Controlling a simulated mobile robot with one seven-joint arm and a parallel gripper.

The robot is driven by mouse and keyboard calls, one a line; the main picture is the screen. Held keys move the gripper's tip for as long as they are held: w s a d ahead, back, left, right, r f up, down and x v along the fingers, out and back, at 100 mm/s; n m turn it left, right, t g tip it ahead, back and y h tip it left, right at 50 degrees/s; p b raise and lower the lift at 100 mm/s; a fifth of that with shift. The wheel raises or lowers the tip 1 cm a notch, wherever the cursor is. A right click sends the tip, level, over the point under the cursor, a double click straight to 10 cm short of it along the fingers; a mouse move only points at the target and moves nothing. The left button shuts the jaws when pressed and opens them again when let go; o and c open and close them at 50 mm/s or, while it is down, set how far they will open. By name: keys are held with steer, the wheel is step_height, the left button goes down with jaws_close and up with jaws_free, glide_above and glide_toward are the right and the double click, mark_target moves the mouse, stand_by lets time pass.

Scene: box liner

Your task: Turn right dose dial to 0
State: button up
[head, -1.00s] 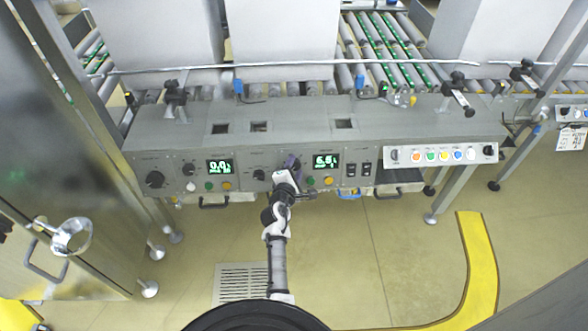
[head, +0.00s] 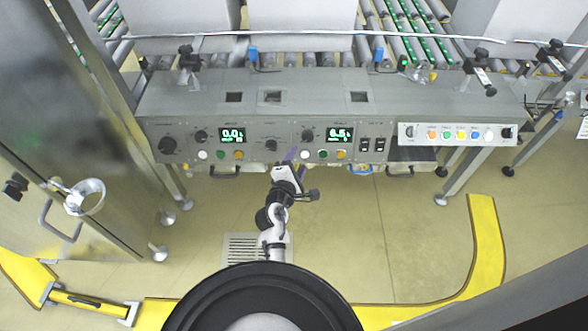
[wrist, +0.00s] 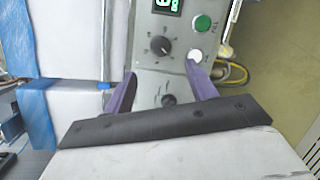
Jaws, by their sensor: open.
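The right dose dial (head: 308,135) is a dark round knob on the grey panel, just left of the right green display (head: 340,135), which seems to read about 6.6. In the wrist view the dial (wrist: 160,47) is black with a pale pointer mark, ahead of and between the purple fingers. My gripper (head: 293,157) is open and empty, just below and left of the dial and apart from it. In the wrist view the gripper (wrist: 160,88) has a finger on each side, with a smaller knob (wrist: 168,100) seen between them.
A white button (head: 305,155), a green and an orange button sit below the right display. The left display (head: 232,135) reads about 0.0. Rocker switches (head: 372,145) and a strip of coloured buttons (head: 455,133) lie to the right. The floor before the panel is open.

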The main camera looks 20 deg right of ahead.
steer(key=shift+v, duration=1.45)
